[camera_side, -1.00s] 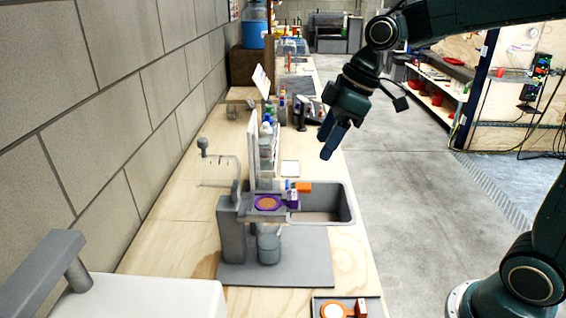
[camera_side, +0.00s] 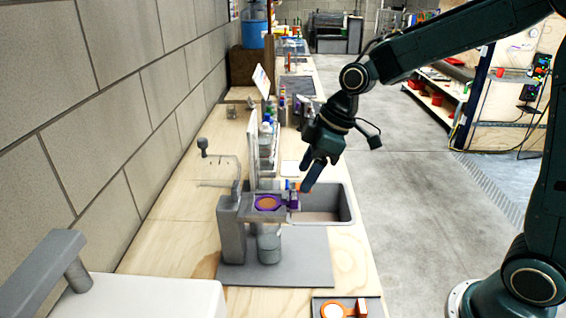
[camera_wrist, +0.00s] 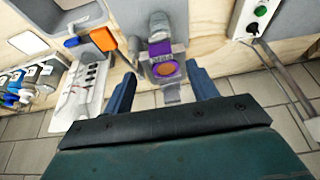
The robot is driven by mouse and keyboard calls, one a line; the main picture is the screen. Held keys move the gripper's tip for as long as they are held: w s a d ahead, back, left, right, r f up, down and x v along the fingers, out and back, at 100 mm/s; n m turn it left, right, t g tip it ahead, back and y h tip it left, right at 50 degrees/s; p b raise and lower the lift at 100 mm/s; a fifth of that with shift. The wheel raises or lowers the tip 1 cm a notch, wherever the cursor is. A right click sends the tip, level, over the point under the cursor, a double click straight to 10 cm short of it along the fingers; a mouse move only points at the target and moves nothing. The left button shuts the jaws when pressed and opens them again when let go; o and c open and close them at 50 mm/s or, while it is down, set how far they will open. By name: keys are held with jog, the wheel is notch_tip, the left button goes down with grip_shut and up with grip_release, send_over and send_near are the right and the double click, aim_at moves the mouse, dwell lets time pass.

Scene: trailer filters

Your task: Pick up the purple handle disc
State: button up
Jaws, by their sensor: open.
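The purple handle disc (camera_side: 267,203) has a flat orange-brown face and a purple rim, and it sits on the grey fixture (camera_side: 232,235) beside the sink. Its upright purple handle (camera_side: 293,199) stands at its right. In the wrist view the disc (camera_wrist: 166,69) lies ahead, framed between my two spread fingers. My gripper (camera_side: 311,175) is open and empty, above and to the right of the disc in the side view, tilted down over the sink. The fingers (camera_wrist: 163,90) do not touch the disc.
The grey sink (camera_side: 345,207) lies right of the disc. An orange block (camera_wrist: 106,40) is on its edge. Bottles (camera_side: 266,138) and a white panel stand behind. A tray with an orange-rimmed disc (camera_side: 333,309) is at the front edge. The grey mat (camera_side: 305,262) has bare room.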

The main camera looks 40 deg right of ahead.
aim_at(295, 195)
jog(key=shift+w+a+f, duration=0.1)
jog(key=shift+f, duration=0.25)
jog(key=shift+x, duration=2.6)
jog(key=c, duration=1.1)
jog(key=shift+o, duration=0.2)
jog(key=shift+r, duration=0.2)
notch_tip(295, 195, up, 20)
jog(key=shift+f, duration=0.15)
